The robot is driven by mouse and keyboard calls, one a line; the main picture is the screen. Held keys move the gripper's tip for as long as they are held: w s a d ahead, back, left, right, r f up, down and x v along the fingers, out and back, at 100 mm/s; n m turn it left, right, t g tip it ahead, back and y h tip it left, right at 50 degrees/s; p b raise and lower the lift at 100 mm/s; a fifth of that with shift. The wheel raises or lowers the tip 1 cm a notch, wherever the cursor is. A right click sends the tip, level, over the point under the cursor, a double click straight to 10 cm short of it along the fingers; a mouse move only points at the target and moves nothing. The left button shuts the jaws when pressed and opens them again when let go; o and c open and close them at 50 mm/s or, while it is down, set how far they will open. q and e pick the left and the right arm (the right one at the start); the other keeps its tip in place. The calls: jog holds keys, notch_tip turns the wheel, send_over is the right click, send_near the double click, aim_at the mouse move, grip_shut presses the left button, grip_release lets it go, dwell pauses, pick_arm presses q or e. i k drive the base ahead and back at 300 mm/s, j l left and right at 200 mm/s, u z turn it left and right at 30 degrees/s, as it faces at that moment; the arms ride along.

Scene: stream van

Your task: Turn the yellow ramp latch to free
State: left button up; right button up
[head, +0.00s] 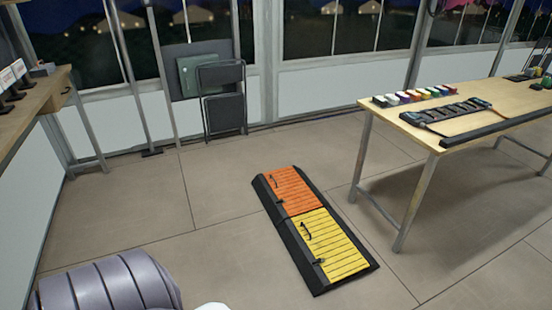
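A low black-framed ramp (291,236) lies flat on the floor in the middle of the head view. It has an orange panel (291,190) at the far end and a yellow panel (333,243) at the near end. Both panels look closed. A small dark latch-like piece (319,261) sits at the yellow panel's left edge, nearer to me. It is too small to tell which way it is turned. Neither of my grippers shows in the view.
A wooden table (387,112) with a power strip (447,110) and a row of coloured blocks stands right of the ramp. A folded black chair (224,112) leans at the back wall. A wooden shelf (42,95) is at left. The floor around the ramp is clear.

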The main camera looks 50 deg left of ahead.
aim_at(319, 261)
jog(key=u, duration=1.1)
jog(key=i+j+z, duration=0.3)
jog(key=i, duration=0.15)
